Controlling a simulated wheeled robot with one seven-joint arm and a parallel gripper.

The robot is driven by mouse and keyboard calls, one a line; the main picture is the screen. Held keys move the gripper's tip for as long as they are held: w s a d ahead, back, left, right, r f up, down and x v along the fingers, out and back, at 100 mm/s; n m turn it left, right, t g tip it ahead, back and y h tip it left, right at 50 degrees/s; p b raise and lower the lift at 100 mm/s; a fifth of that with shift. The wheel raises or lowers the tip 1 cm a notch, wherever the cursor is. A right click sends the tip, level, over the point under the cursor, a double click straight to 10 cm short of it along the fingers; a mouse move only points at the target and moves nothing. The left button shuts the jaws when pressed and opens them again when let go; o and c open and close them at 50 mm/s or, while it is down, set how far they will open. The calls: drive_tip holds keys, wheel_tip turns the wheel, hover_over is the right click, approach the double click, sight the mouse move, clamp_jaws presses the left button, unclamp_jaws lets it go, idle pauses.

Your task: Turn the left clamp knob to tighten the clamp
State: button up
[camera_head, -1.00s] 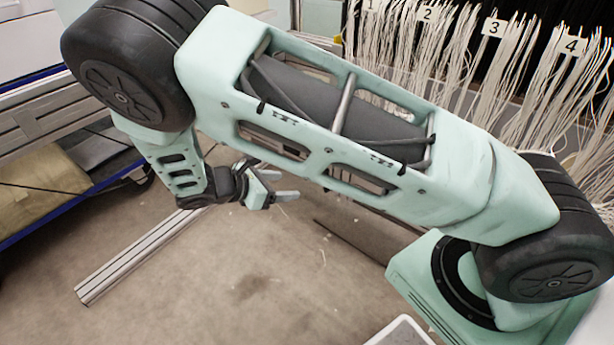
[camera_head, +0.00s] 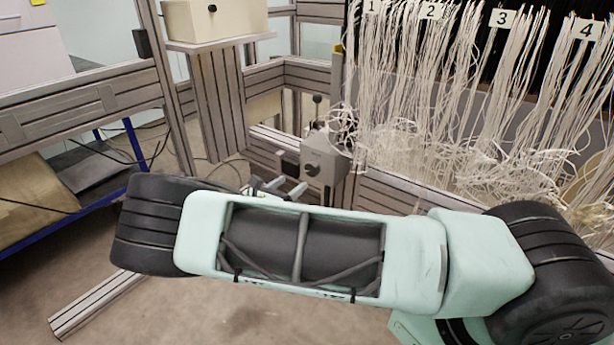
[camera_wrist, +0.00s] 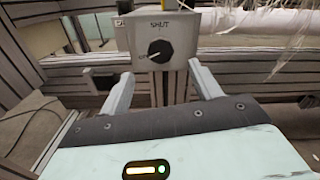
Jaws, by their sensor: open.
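The left clamp is a grey box (camera_head: 325,157) on the frame rail, left of the white threads. Its black round knob (camera_wrist: 160,50) shows in the wrist view, with a white mark pointing left. "SHUT" is printed above the knob; a smaller label at its left is too small to read. My gripper (camera_wrist: 160,72) is open and empty, its two pale fingers spread below and to either side of the knob, apart from it. In the head view my gripper (camera_head: 278,187) shows just left of and below the box, partly hidden behind my arm.
White threads (camera_head: 470,110) hang in bundles under number tags 1 to 3 and beyond, right of the clamp. Metal frame rails (camera_head: 385,190) run beside and below the box. A beige box (camera_head: 215,20) sits on a shelf at upper left. Open floor (camera_head: 235,320) lies below.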

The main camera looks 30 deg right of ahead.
sight(310, 170)
drive_tip(key=b+x, duration=0.1)
drive_tip(key=x, duration=0.7)
drive_tip(key=shift+w+d+f+b, duration=0.1)
drive_tip(key=shift+w+d+b, duration=0.05)
drive_tip(key=shift+d+b, duration=0.2)
drive_tip(key=c, duration=1)
